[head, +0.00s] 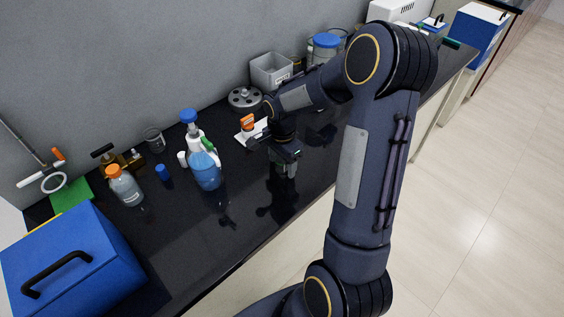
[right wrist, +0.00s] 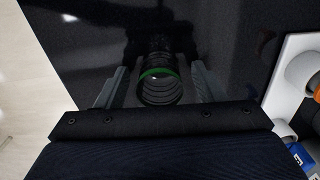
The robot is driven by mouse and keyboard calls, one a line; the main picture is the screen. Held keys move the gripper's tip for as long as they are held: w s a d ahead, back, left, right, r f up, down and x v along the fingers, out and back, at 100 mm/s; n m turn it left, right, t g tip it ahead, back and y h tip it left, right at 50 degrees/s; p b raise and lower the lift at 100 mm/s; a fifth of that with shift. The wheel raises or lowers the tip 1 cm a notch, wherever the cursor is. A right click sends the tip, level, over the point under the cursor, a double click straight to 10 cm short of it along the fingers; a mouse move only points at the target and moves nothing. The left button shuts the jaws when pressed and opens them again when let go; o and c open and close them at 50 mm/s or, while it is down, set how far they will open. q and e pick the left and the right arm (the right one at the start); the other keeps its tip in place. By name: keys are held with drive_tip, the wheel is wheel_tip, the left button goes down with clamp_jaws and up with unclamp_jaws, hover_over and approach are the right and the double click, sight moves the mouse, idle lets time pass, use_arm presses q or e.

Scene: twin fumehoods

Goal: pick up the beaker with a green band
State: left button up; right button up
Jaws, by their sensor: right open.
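The beaker with a green band (right wrist: 160,84) is a clear glass vessel in the right wrist view, between the two fingers of my right gripper (right wrist: 157,86). A gap shows on each side of it, and the fingers appear open and not closed on it. In the head view my right gripper (head: 284,162) points down over the black bench, and the beaker (head: 284,170) shows only partly beneath it, a faint clear shape. My left gripper does not show in either view.
A white tray with an orange item (head: 247,124) lies close to my right gripper. A blue spray bottle (head: 206,170), a small orange-capped bottle (head: 124,186) and a blue box (head: 70,262) stand to the left. A grey bin (head: 270,72) is behind. The front bench is clear.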

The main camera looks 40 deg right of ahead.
drive_tip(key=shift+f, duration=0.1)
drive_tip(key=c, duration=1)
drive_tip(key=shift+c, duration=0.3)
